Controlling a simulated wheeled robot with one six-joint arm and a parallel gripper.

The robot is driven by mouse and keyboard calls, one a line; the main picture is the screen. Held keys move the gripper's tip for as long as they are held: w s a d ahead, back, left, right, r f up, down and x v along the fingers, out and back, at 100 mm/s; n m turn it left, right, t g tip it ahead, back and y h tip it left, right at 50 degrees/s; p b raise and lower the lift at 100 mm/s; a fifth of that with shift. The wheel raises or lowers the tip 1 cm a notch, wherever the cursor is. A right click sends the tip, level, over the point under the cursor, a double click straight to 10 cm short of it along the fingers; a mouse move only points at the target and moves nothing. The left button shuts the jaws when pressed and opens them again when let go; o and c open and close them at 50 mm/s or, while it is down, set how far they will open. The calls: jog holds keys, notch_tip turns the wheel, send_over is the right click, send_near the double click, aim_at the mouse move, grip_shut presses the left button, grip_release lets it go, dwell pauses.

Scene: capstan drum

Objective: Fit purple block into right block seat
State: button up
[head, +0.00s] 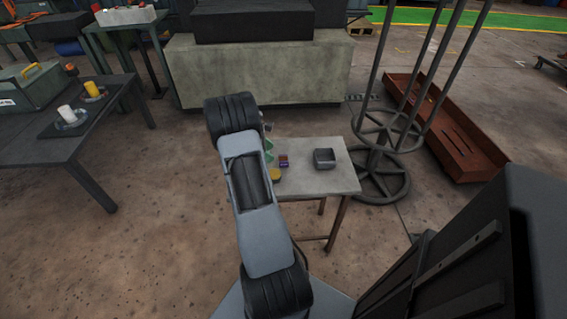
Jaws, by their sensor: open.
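A small block (283,163), purple below with a reddish part on top, sits on the small grey table (335,183). It is too small to tell whether this is one piece or two. I cannot make out the right block seat in this view. My gripper is not visible; my own raised arm covers the left part of the small table and hides what lies behind it.
A dark open-topped box (325,158) stands right of the block. A yellow round item (275,174) and a green item (269,150) lie by my arm. A round metal stand (382,180) and rusty tray (450,130) are to the right. A dark table (60,150) stands left.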

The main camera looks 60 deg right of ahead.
aim_at(284, 160)
jog(key=shift+b+x, duration=0.7)
jog(key=shift+x, duration=2.25)
jog(key=shift+d+r, duration=0.1)
jog(key=shift+d, duration=0.05)
jog(key=c, duration=1)
jog(key=shift+o, duration=0.2)
jog(key=shift+r, duration=0.15)
